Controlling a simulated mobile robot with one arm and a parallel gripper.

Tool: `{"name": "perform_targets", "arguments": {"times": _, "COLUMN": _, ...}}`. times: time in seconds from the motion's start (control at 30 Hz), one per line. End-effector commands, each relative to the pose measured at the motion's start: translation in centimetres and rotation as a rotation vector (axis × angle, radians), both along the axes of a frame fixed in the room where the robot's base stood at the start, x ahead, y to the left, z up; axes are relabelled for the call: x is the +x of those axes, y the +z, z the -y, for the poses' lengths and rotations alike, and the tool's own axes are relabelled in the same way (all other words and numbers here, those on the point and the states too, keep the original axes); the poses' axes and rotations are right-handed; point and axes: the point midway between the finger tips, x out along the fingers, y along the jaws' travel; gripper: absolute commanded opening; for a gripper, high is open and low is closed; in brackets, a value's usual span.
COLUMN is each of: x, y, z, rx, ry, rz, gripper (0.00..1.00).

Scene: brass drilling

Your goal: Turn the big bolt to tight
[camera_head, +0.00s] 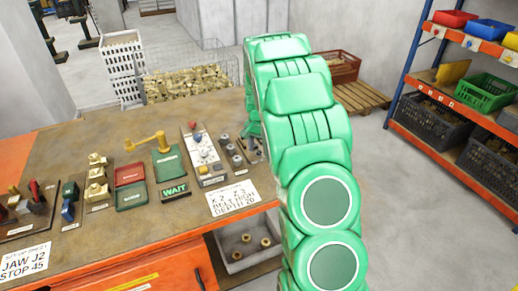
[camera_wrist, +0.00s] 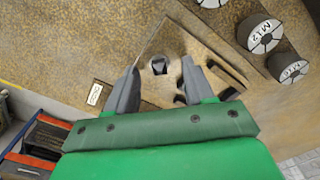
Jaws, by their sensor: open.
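In the wrist view, a small dark bolt-like head (camera_wrist: 158,65) stands on a tan plate (camera_wrist: 165,40). I cannot tell its size class or how tight it is. My gripper (camera_wrist: 160,70) is open, with one grey finger to the left of this head and one to the right. Both fingers look apart from it, and nothing is held. In the head view, my green arm reaches over the bench's right end. It hides most of my gripper and part of the plate (camera_head: 252,154).
Grey cylinders, one marked M12 (camera_wrist: 262,33), stand close to the right of the plate. Left of them in the head view are a switch panel (camera_head: 203,150), a green WAIT sign (camera_head: 175,189) and a brass-coloured handle (camera_head: 147,142). A shelf rack (camera_head: 425,130) stands right of the bench.

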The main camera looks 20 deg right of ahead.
Motion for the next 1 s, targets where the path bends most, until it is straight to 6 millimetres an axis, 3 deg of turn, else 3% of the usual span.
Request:
{"name": "perform_targets", "arguments": {"times": 0.37, "x": -0.05, "y": -0.92, "z": -0.01, "rx": 0.000, "ry": 0.000, "rz": -0.001, "gripper": 0.51}}
{"name": "perform_targets", "arguments": {"times": 0.7, "x": -0.05, "y": -0.90, "z": -0.01, "rx": 0.000, "ry": 0.000, "rz": -0.001, "gripper": 0.00}}
{"name": "perform_targets", "arguments": {"times": 1.0, "x": -0.04, "y": -0.86, "z": 0.06, "rx": -0.001, "ry": -0.093, "rz": -0.001, "gripper": 0.00}}
